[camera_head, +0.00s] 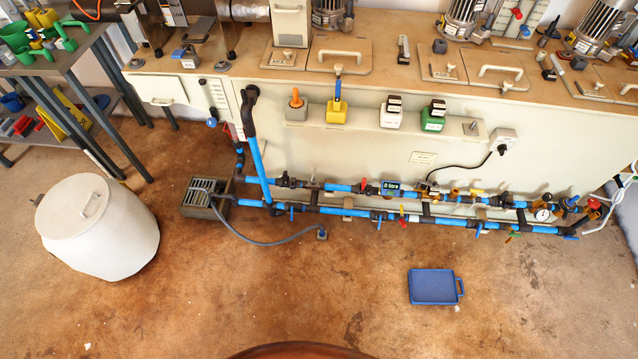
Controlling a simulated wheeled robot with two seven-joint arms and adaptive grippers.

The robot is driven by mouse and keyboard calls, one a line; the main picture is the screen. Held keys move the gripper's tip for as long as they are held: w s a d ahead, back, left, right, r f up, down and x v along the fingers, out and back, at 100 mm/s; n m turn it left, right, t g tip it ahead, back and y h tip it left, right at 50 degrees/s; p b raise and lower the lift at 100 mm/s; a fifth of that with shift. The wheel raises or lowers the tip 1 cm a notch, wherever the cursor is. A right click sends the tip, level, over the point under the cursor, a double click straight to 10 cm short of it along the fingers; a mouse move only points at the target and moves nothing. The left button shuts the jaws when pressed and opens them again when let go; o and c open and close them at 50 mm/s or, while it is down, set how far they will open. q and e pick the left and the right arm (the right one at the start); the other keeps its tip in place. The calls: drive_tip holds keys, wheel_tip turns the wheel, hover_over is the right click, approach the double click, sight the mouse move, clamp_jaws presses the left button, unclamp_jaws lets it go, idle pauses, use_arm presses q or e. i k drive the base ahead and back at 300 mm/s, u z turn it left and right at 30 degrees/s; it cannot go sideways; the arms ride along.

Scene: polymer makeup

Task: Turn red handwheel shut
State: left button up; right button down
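A small red part (594,204), which looks like a handwheel, sits at the right end of the blue and black pipework (345,212), close to the right wall. It is too small to tell how far it is turned. Small red lever-like handles also show on the pipes, one near the middle of the upper run (363,185) and one on the lower run (403,217). Neither of my grippers is in view.
A white drum (97,228) stands on the floor at left, beside a grey shelf rack. A grey hose (255,240) runs from a drain box (196,212) across the floor. A blue tray (433,287) lies at right. The brown floor between is clear.

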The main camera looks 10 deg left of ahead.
sight(594, 203)
drive_tip(key=z, duration=1.55)
